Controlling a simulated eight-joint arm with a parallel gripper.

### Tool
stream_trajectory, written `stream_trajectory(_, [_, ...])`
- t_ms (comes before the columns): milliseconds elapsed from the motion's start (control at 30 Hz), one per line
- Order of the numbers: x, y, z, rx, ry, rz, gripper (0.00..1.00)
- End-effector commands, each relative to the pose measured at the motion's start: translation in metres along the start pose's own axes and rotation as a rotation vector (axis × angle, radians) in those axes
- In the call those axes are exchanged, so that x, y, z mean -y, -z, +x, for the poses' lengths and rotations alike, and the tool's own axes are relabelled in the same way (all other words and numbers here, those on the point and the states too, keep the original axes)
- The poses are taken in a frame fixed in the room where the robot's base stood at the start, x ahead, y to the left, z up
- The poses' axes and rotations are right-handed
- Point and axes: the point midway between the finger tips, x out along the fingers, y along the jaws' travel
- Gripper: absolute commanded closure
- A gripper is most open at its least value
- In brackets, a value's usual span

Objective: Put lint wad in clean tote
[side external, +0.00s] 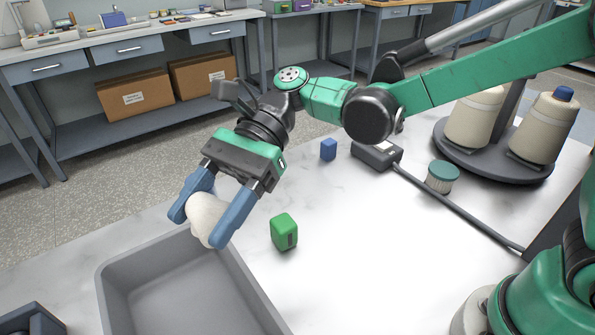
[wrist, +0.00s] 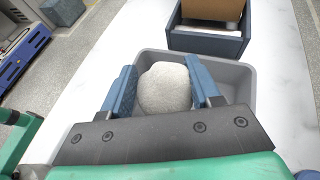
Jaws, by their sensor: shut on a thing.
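The lint wad (side external: 205,218) is a rounded off-white lump. My gripper (side external: 212,217) is shut on it, with a blue finger on each side. In the wrist view the lint wad (wrist: 165,88) sits between the two blue fingers of my gripper (wrist: 164,88). A grey open tote (side external: 185,285) stands below and in front of the gripper in the side view. In the wrist view the grey tote (wrist: 238,78) shows behind and around the wad. The wad appears held above the tote near its far rim; the exact height is hard to tell. The visible tote floor is bare.
A green block (side external: 284,232) stands right of the tote. Thread cones (side external: 474,118) stand at right. A dark blue box (wrist: 208,40) adjoins the tote.

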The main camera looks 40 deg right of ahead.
Motion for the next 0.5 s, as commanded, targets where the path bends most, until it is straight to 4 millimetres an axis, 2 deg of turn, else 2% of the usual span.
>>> stream_trajectory(100, [0.0,0.026,0.011,0.0,0.001,0.0,0.92])
stream_trajectory(200, [0.0,0.04,0.016,0.0,0.001,0.0,0.92])
stream_trajectory(367, [0.0,0.052,0.021,0.0,0.001,0.001,0.92])
stream_trajectory(500, [0.0,0.068,0.028,0.0,0.001,0.001,0.92])
